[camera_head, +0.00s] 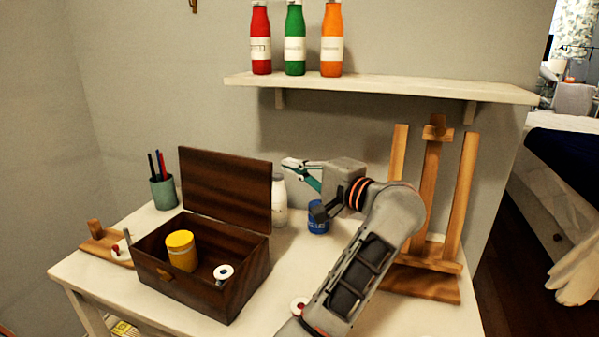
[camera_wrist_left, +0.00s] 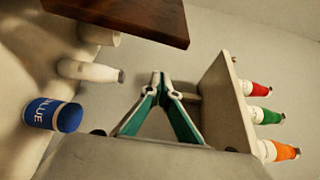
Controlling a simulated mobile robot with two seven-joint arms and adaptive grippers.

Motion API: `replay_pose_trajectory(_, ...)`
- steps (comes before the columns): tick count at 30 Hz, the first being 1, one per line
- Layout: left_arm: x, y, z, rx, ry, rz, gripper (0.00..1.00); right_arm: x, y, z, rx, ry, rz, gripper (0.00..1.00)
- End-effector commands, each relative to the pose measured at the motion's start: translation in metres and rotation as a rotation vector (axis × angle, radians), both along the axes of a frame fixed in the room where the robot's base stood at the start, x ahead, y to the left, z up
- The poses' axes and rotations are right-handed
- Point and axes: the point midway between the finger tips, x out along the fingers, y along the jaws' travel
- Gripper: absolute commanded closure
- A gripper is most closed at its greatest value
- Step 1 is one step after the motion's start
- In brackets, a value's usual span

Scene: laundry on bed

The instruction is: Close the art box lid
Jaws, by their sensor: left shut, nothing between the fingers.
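The art box (camera_head: 205,265) is a dark wooden box on the white table, and its lid (camera_head: 225,188) stands open, upright at the back. A yellow jar (camera_head: 181,252) and a small white roll (camera_head: 223,273) are inside. My left gripper (camera_head: 290,164) is shut and empty, to the right of the lid near its top edge, apart from it as far as I can tell. In the left wrist view, the fingers (camera_wrist_left: 161,82) meet at their tips, and the lid's dark edge (camera_wrist_left: 130,14) shows at the top. My right gripper is not in view.
A white bottle (camera_head: 279,203) and a blue jar (camera_head: 318,218) stand behind the box, below my gripper. A wooden easel (camera_head: 430,200) stands to the right. A shelf (camera_head: 380,88) with several bottles hangs above. A pencil cup (camera_head: 163,192) stands left of the lid.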

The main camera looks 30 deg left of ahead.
Motion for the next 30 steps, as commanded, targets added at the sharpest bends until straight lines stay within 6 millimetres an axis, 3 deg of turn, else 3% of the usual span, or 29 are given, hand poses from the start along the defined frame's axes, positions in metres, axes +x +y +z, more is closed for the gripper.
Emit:
replay_pose_trajectory(9,0.014,0.061,-0.001,0.003,0.001,0.002,1.00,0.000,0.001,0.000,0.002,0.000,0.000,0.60)
replay_pose_trajectory(12,-0.004,0.056,0.001,0.000,-0.002,-0.001,1.00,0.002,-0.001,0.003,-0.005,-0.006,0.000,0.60)
replay_pose_trajectory(18,-0.022,0.054,0.001,0.001,0.000,-0.001,1.00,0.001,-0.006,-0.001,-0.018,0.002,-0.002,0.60)
replay_pose_trajectory(30,-0.026,0.053,0.000,0.002,0.003,0.000,1.00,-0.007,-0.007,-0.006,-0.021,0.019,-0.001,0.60)
